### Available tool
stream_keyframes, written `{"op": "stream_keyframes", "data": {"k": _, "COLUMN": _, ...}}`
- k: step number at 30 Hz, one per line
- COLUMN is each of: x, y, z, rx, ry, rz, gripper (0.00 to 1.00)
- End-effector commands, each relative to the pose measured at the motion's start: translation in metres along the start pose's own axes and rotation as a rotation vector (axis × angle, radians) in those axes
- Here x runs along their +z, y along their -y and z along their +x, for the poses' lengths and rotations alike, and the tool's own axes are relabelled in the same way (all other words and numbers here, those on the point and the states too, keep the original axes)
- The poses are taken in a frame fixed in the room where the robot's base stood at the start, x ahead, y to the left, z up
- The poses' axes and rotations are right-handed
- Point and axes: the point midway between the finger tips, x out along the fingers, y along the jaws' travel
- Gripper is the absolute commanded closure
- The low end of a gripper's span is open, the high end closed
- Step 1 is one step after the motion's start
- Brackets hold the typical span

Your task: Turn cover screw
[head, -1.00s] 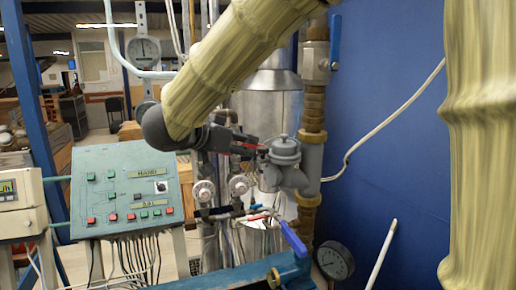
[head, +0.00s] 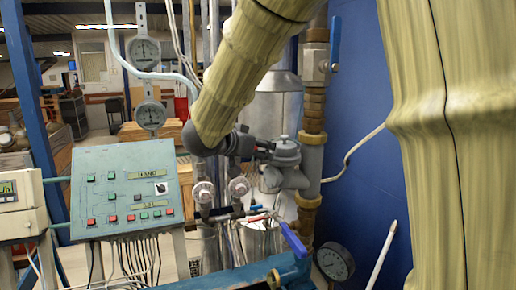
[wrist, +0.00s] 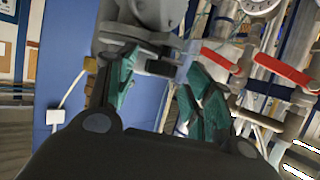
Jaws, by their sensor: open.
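The grey meter (head: 286,152) with its round cover is mounted on the vertical pipe in the head view. My gripper (head: 264,150) is at its left side, partly hidden by my own wrist. In the wrist view my gripper (wrist: 160,88) is open, with a teal pad on each finger. The grey meter body (wrist: 152,14) and its flange lie just beyond the fingertips at the top. A grey tab-like part reaches between the fingertips; contact cannot be told. I cannot clearly pick out the cover screw.
Red valve handles (wrist: 284,70) are close to the right finger in the wrist view. The control panel (head: 128,186) stands left, and a blue-handled valve (head: 293,238) is below the meter. A pressure gauge (head: 335,261) is at lower right, before the blue wall (head: 365,100).

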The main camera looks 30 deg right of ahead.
Motion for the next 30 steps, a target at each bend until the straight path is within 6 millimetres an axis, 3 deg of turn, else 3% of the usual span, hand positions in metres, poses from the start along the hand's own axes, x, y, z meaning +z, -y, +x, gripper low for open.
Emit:
{"op": "stream_keyframes", "data": {"k": 7, "x": 0.0002, "y": -0.0001, "z": 0.0008, "rx": 0.000, "ry": 0.000, "rz": 0.000, "gripper": 0.48}}
{"op": "stream_keyframes", "data": {"k": 15, "x": 0.0002, "y": 0.0000, "z": 0.0006, "rx": 0.000, "ry": 0.000, "rz": 0.000, "gripper": 0.94}}
{"op": "stream_keyframes", "data": {"k": 30, "x": 0.0002, "y": 0.0042, "z": 0.0010, "rx": 0.117, "ry": 0.000, "rz": 0.049, "gripper": 0.94}}
